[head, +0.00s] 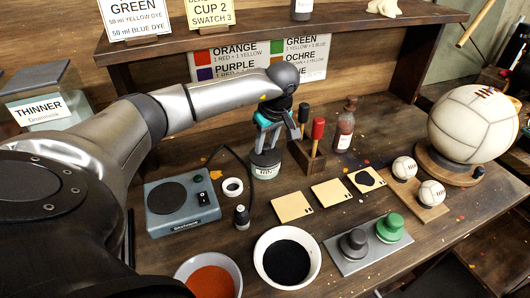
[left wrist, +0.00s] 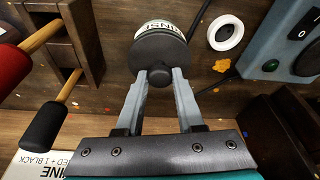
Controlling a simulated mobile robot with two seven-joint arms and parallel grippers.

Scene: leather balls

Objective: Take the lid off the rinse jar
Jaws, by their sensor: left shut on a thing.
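The rinse jar (head: 265,171) is a small white-labelled jar standing upright on the bench, behind the black dye bowl. Its label also shows in the left wrist view (left wrist: 163,27). Its dark round lid (left wrist: 158,49) covers the top, with a small knob (left wrist: 160,75) in the middle; I see no clear gap between lid and jar. My left gripper (head: 268,147) is above the jar, pointing down. In the left wrist view its two fingers (left wrist: 161,82) are closed on either side of the lid's knob. My right gripper is not in view.
A wooden block (head: 306,157) with red- and black-handled tools stands close right of the jar. A white ring (head: 232,187), a grey scale-like device (head: 181,204) and a black dye bowl (head: 287,257) are nearby. A brown bottle (head: 345,126) stands farther right. The shelf (head: 270,32) overhangs behind.

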